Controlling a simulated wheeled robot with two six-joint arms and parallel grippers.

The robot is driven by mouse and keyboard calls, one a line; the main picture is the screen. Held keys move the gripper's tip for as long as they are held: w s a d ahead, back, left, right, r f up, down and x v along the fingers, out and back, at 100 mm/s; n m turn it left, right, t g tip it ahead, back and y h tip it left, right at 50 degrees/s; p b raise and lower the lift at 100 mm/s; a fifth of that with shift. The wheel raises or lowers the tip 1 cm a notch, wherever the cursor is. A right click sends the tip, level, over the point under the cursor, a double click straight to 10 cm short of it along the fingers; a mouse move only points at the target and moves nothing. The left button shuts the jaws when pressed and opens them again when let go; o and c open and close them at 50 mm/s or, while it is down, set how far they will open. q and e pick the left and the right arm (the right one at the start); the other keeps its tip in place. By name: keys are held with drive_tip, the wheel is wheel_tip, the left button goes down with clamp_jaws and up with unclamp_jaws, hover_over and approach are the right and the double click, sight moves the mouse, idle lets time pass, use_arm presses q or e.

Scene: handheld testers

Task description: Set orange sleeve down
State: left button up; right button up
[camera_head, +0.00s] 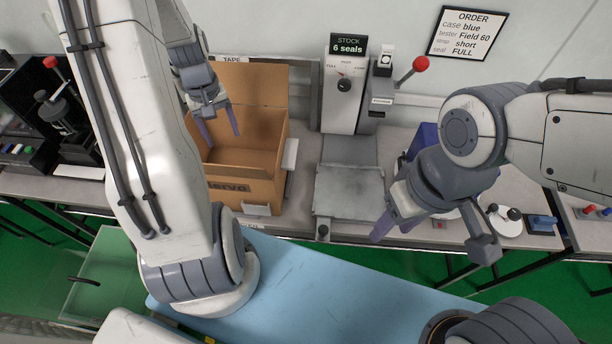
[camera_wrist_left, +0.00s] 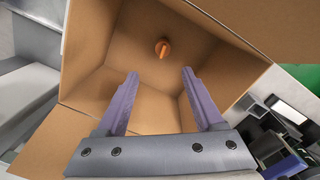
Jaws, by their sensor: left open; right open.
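The orange sleeve (camera_wrist_left: 163,48) lies on the floor inside the open cardboard box, seen in the left wrist view. It looks like a small orange piece and is apart from my fingers. The cardboard box (camera_head: 240,189) stands on the bench, left of centre in the head view, and its inside also fills much of the left wrist view (camera_wrist_left: 90,45). My left gripper (camera_head: 221,134) is open and empty, pointing into the box; its two purple fingers (camera_wrist_left: 160,95) show apart.
A press machine (camera_head: 343,92) with a red-knobbed lever stands right of the box, with a grey metal plate (camera_head: 349,188) before it. A blue case (camera_head: 423,139) is partly behind my right arm. An order sign (camera_head: 467,33) hangs on the wall. A black device (camera_head: 58,110) stands left.

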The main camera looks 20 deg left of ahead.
use_arm(q)
drive_tip(key=d+r+m, duration=0.3)
drive_tip(key=d+m, duration=0.1)
drive_tip(key=d, duration=0.5)
drive_tip(key=d+r+m, duration=0.3)
drive_tip(key=d+r, duration=0.1)
drive_tip(key=d, duration=0.6)
drive_tip(key=s+d+r+m, duration=0.4)
drive_tip(key=s+d+m, duration=0.5)
drive_tip(key=s, duration=0.7)
drive_tip(key=d, duration=0.3)
drive_tip(key=shift+d+r+m, duration=0.15)
drive_tip(key=shift+d+m, duration=0.1)
drive_tip(key=shift+m, duration=0.05)
